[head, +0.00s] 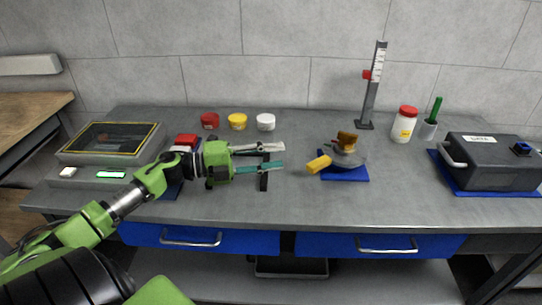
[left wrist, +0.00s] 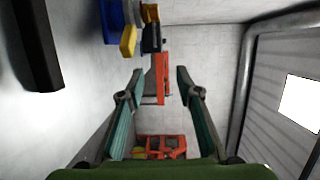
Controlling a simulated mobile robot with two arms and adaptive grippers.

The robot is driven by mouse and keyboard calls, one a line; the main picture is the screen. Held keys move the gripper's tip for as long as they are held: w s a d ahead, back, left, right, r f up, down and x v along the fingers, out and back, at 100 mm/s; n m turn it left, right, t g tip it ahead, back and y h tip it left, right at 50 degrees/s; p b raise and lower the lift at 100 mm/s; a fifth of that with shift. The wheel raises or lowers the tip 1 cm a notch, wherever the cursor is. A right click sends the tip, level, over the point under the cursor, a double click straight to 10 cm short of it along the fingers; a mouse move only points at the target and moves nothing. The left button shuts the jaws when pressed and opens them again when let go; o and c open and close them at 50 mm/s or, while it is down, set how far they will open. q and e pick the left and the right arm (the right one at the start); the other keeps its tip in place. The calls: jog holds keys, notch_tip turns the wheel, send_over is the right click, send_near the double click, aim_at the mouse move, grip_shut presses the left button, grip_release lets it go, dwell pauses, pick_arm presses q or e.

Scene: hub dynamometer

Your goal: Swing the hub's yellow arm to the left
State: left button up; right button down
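The hub (head: 346,157) is a grey round body with a brown-orange block on top, standing on a blue mat (head: 345,178). Its yellow arm (head: 319,164) points left and toward the front edge. The yellow arm also shows in the left wrist view (left wrist: 128,40), at the upper left, beyond the fingertips. My left gripper (head: 281,157) is open and empty. It is left of the yellow arm, with a gap between, and its fingers point right. Both fingers are spread apart in the left wrist view (left wrist: 160,72). My right gripper is not seen.
A black stand (head: 264,180) is by the left fingers. Red, yellow (head: 237,121) and white tubs stand behind. A scale post (head: 374,85), a red-lidded jar (head: 404,124) and a dark case (head: 490,160) are to the right. Bare table lies in front of the hub.

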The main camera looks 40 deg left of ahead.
pick_arm(q)
jog(key=c, duration=0.5)
jog(key=shift+r+p, duration=0.2)
jog(key=shift+p, duration=0.1)
grip_shut()
jog(key=d+f+t+p, duration=0.1)
jog(key=s+d+f+n+y+p, duration=0.1)
jog(key=d+p, duration=0.1)
jog(key=d+f+n+t+y+p, duration=0.1)
jog(key=d+f, duration=0.1)
jog(key=shift+s+f+t, duration=0.1)
jog(key=shift+s+t, duration=0.2)
jog(key=s+d+f+n+t+y+p, duration=0.25)
jog(key=s+d+n+y+p, duration=0.2)
jog(key=d+y, duration=0.35)
jog(key=shift+n+g+y, duration=0.25)
jog(key=shift+n+y, duration=0.15)
jog(key=shift+n, duration=0.05)
jog(key=w, duration=0.3)
jog(key=w+p, duration=0.1)
jog(key=w, duration=0.7)
jog(key=shift+w+a+f+p, duration=0.1)
jog(key=shift+w+f+p, duration=0.1)
jog(key=shift+f+p, duration=0.15)
jog(key=shift+w+a, duration=0.25)
jog(key=shift+a, duration=0.95)
jog(key=shift+w+a+f, duration=0.1)
jog(key=shift+a, duration=0.45)
